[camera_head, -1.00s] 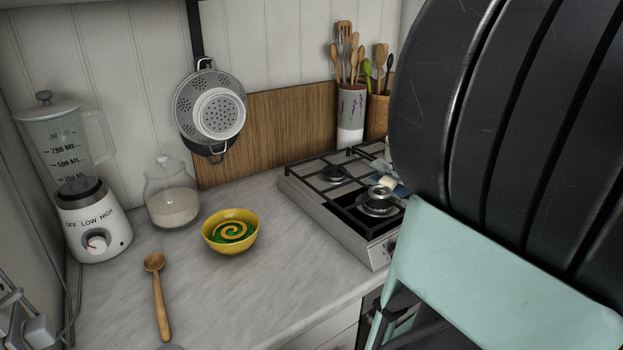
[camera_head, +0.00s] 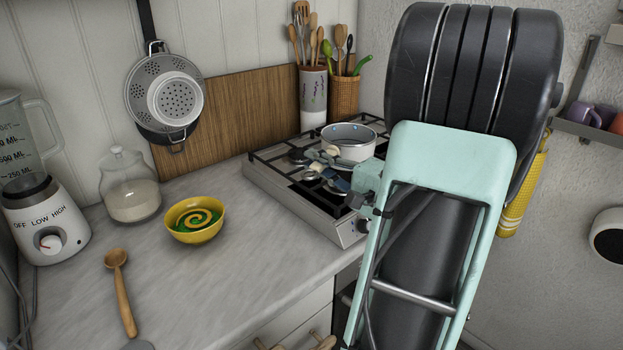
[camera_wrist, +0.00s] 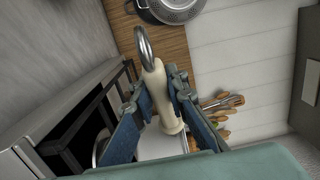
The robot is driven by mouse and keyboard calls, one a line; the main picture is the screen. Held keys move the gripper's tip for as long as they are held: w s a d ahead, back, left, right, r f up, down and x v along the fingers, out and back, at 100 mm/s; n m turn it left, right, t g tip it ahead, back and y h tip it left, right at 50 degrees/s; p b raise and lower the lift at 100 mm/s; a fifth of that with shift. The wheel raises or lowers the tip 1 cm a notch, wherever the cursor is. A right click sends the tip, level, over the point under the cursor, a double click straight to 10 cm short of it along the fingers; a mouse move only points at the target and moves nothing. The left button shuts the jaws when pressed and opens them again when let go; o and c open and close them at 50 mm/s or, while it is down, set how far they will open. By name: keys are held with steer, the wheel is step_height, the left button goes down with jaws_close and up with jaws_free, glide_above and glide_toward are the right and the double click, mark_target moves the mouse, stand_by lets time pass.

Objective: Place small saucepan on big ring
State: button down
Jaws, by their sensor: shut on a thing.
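The small saucepan (camera_head: 350,144) is a light metal pan with a cream handle, above the right part of the hob (camera_head: 302,211) in the head view. I cannot tell whether its base touches the grate. My gripper (camera_head: 340,172) is shut on the handle; in the wrist view the blue fingers (camera_wrist: 155,100) sit either side of the cream handle (camera_wrist: 157,90), which ends in a metal loop. Burner rings show at the hob's left, one at the back (camera_head: 298,155). My gripper and the pan hide part of the hob, so I cannot tell which ring is biggest.
A colander (camera_head: 165,95) hangs on the wall.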

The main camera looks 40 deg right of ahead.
steer(key=shift+w+d+f+b, duration=0.1)
steer(key=shift+w+f+b, duration=0.1)
steer(key=shift+f, duration=0.7)
steer(key=shift+w+f+b, duration=0.1)
steer(key=shift+f+b, duration=0.1)
steer(key=shift+f, duration=0.9)
steer(key=c, duration=1.9)
jaws_free()
steer(key=shift+r, duration=0.25)
steer(key=s+d, duration=0.1)
steer(key=s, duration=1.1)
steer(key=shift+d+b, duration=0.4)
steer(key=shift+f, duration=0.1)
